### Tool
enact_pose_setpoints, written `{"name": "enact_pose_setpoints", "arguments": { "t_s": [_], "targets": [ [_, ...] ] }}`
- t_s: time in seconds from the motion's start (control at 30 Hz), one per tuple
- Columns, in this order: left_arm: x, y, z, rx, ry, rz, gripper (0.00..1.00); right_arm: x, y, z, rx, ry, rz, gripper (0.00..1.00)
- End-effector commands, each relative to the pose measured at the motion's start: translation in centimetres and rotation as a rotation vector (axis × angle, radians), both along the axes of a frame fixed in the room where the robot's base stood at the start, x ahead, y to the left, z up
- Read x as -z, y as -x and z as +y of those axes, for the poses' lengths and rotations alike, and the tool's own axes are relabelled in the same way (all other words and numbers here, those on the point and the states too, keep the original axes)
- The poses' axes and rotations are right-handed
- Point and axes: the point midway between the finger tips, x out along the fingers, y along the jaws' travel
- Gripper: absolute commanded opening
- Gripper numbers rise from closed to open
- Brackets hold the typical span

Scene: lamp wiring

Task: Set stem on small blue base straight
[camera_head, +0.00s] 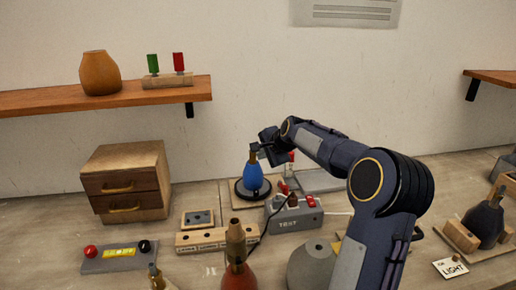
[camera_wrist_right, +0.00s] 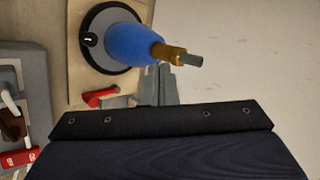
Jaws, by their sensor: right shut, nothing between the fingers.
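The small blue base (camera_head: 253,177) stands on a dark round foot in the head view, behind the grey test box. It also shows in the right wrist view (camera_wrist_right: 132,43). A short brass stem (camera_head: 253,158) rises from its top; the wrist view shows the brass stem (camera_wrist_right: 173,54) with a grey tip. The stem looks roughly in line with the base, but I cannot tell a small tilt. My right gripper (camera_head: 257,148) is shut and empty, close beside the stem top; contact is unclear. My left gripper is out of view.
The grey test box (camera_head: 294,216) with red parts stands in front of the base. A red lamp body (camera_head: 239,277) and a grey dome (camera_head: 311,266) stand nearer. A drawer box (camera_head: 127,181) is at left, and a dark lamp (camera_head: 484,224) is at right.

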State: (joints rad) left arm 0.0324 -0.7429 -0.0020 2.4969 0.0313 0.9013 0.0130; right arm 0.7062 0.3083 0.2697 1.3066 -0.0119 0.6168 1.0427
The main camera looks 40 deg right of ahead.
Motion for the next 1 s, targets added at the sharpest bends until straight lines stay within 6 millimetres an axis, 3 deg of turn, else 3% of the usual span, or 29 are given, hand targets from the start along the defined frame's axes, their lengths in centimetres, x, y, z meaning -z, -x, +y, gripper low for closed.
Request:
{"name": "enact_pose_setpoints", "arguments": {
  "t_s": [0.23,0.6,0.83,1.0],
  "targets": [
    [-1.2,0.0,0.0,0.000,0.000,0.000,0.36,-0.3,-2.5,-0.2,-0.001,0.000,-0.002,0.00],
    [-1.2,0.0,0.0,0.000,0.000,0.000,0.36,-0.3,-2.8,-0.3,0.000,0.000,-0.001,0.00],
    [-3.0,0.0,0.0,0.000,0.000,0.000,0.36,-0.7,-3.6,-0.4,0.000,-0.009,0.016,0.00],
    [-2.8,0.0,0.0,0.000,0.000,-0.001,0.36,-0.3,-3.7,-0.4,0.000,-0.011,0.019,0.00]
  ]
}}
